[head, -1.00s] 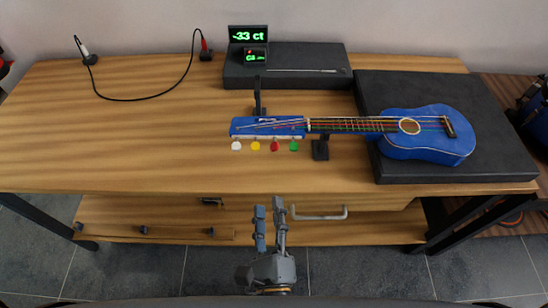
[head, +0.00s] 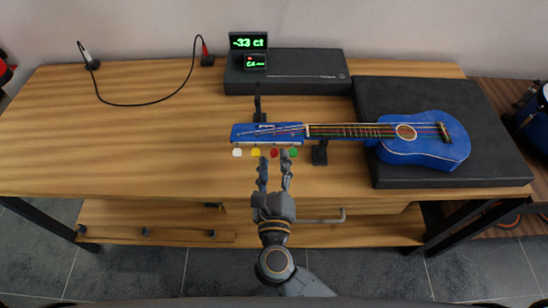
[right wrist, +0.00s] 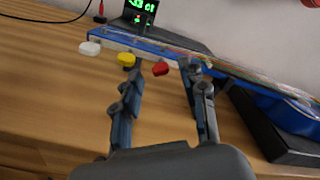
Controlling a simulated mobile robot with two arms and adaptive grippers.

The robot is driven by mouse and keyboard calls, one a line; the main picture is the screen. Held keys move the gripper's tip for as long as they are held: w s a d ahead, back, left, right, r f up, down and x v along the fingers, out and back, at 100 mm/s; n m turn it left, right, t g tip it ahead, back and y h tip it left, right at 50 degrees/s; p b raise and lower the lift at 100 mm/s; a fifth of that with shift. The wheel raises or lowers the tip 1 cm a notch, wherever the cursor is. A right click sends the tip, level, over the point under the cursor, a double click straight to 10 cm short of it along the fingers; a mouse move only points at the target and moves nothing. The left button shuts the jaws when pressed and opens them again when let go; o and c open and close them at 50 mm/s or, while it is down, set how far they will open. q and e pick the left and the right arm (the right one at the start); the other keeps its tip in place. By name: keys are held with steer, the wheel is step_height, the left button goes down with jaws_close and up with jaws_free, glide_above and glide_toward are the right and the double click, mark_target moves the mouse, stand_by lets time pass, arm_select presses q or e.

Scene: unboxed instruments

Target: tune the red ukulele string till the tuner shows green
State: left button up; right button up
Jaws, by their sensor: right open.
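The blue ukulele (head: 425,152) lies with its body on a black pad and its headstock (head: 250,133) pointing left. Coloured tuning pegs stick out toward me: white (head: 237,152), yellow (head: 256,152), red (head: 275,153) and green (head: 293,152). The tuner display (head: 248,41) reads -33 ct in green digits. My right gripper (head: 274,158) is open just in front of the pegs. In the right wrist view the red peg (right wrist: 161,69) shows beyond and between the open fingers (right wrist: 162,75), not gripped. The green peg is hidden there. My left gripper is out of view.
A black box (head: 300,72) stands at the back behind the headstock. The black pad (head: 500,165) fills the table's right part. A black cable (head: 130,101) curls at the back left. Black supports (head: 320,153) stand by the neck. The table's left front is clear.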

steer(key=shift+w, duration=0.4)
steer(key=shift+c, duration=0.5)
jaws_close()
steer(key=shift+r+n+p, duration=0.2)
steer(key=shift+n+p, duration=0.5)
steer(key=shift+p, duration=0.3)
steer(key=n+p, duration=0.4)
steer(key=n, duration=0.1)
steer(key=shift+p, duration=0.4)
steer(key=n+p, duration=0.3)
steer(key=n, duration=0.1)
steer(key=shift+n, duration=0.3)
steer(key=shift+f+n+p, duration=0.2)
steer(key=shift+n+p, duration=0.9)
steer(key=shift+n, duration=0.7)
